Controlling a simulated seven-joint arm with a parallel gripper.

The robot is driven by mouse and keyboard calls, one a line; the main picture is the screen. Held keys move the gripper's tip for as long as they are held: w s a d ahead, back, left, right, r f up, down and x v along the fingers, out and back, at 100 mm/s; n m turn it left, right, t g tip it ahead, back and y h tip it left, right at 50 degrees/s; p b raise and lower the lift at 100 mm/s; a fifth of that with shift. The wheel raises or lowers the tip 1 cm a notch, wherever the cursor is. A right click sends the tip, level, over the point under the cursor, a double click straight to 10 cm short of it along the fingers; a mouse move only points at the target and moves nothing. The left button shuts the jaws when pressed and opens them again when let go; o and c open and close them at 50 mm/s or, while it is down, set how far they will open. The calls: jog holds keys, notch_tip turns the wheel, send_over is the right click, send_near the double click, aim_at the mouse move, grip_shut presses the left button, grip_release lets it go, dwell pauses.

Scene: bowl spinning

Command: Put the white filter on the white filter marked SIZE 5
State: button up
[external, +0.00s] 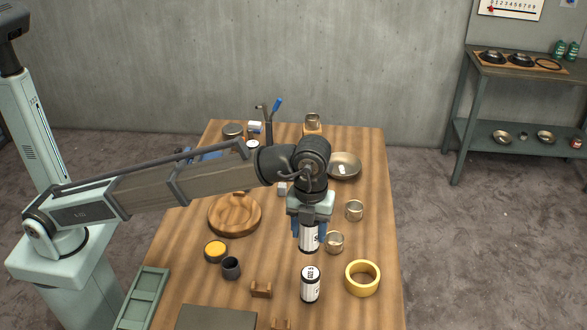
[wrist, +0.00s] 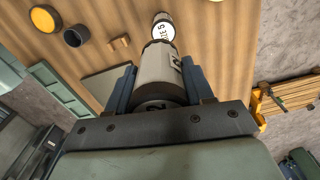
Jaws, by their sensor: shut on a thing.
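My gripper (external: 310,226) is shut on a white filter (external: 308,238) with black ends, held upright above the table. The wrist view shows the held filter (wrist: 160,66) between my two blue fingers (wrist: 160,88), with dark print on its side. The white filter marked SIZE 5 (external: 310,284) stands upright on the wooden table, below and slightly in front of the held one. In the wrist view its marked end (wrist: 162,30) shows just beyond the held filter. The two filters look apart in the external view.
A yellow ring (external: 362,278) lies right of the standing filter, and a brass cup (external: 334,242) stands behind it. A small wooden stand (external: 261,289), a dark cup (external: 231,268) and a yellow-topped tin (external: 215,251) are to the left. A round wooden dish (external: 235,215) is farther back.

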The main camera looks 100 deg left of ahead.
jog(key=shift+w+d+r+n, duration=0.1)
jog(key=shift+w+r+n, duration=0.25)
jog(key=shift+w, duration=0.35)
jog(key=shift+s+f+n, duration=0.15)
jog(key=shift+s+n, duration=0.2)
jog(key=shift+n, duration=0.1)
jog(key=shift+f, duration=0.25)
send_over(311, 273)
jog(key=shift+f, duration=4.75)
jog(key=shift+s+f, duration=0.1)
jog(key=shift+f, duration=0.05)
jog(key=o, duration=1.1)
notch_tip(311, 273, up, 12)
jog(key=shift+r, duration=0.2)
